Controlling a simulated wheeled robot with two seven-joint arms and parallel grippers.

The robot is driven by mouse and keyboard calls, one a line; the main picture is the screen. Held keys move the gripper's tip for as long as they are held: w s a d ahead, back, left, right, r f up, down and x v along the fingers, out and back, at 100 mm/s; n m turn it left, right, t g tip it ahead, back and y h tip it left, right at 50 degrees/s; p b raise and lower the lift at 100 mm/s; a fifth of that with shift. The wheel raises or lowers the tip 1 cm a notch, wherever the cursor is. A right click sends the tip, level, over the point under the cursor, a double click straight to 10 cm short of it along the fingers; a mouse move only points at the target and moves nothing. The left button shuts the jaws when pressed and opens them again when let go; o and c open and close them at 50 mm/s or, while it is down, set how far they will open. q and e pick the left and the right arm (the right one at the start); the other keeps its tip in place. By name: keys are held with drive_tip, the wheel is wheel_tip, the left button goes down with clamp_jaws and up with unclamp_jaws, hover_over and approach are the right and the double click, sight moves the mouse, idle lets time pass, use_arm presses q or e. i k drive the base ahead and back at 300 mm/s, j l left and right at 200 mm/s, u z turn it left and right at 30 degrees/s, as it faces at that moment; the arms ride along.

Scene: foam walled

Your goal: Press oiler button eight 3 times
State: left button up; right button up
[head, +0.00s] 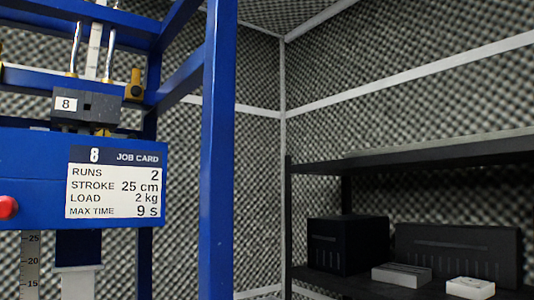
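A blue frame machine (220,150) fills the left side. On it sits a dark block (87,108) with a white label reading 8 (66,104). Two shiny rods rise above the block. A small brass-coloured part (103,132) shows at the block's lower edge; I cannot tell whether it is the oiler button. A red round button (8,207) is on the blue panel at the left picture edge, partly cut off. Neither of my grippers is in view.
A job card (115,183) headed 8 lists runs 2, stroke 25 cm, load 2 kg, max time 9 s. A ruler (31,262) stands below the panel. At right, a black shelf (420,153) holds dark boxes and small pale ones. Foam walls close the corner behind.

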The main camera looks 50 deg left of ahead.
sight(136, 91)
drive_tip(key=u, duration=0.45)
drive_tip(key=k+u, duration=0.1)
drive_tip(key=u, duration=0.4)
drive_tip(key=j+u, duration=0.15)
drive_tip(key=u, duration=0.3)
drive_tip(key=k+j+u, duration=0.1)
drive_tip(key=u, duration=0.85)
